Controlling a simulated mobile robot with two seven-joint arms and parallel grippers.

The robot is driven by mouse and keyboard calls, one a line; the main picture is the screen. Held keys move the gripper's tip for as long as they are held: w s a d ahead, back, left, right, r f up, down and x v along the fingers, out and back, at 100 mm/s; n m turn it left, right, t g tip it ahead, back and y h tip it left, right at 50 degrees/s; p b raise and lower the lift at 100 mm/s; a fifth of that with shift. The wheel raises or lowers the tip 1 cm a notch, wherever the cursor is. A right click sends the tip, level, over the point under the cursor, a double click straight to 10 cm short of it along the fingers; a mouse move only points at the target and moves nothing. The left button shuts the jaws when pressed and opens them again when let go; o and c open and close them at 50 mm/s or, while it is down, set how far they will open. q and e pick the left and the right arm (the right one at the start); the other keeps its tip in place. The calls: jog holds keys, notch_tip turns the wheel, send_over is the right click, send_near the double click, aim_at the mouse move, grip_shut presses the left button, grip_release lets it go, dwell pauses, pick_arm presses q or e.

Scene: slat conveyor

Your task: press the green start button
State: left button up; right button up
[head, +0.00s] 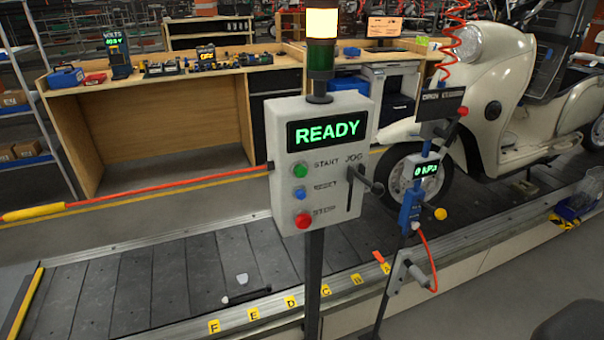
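The green start button (300,171) is on the left side of a pale control box (278,226), beside the label START. Below it are a blue button (299,195) marked RESET and a red STOP button (303,221). A screen (327,131) at the top of the box reads READY in green. A black JOG lever (374,187) sticks out at the right side. The box stands on a dark post. Neither of my grippers is in view, and nothing touches the button.
A lamp stack (321,57) with a lit yellowish top stands on the box. A gauge stand (417,172) with an orange hose is close at right. Behind runs the slat conveyor (180,270), carrying a cream scooter (495,85). A red cord (165,188) stretches left of the box.

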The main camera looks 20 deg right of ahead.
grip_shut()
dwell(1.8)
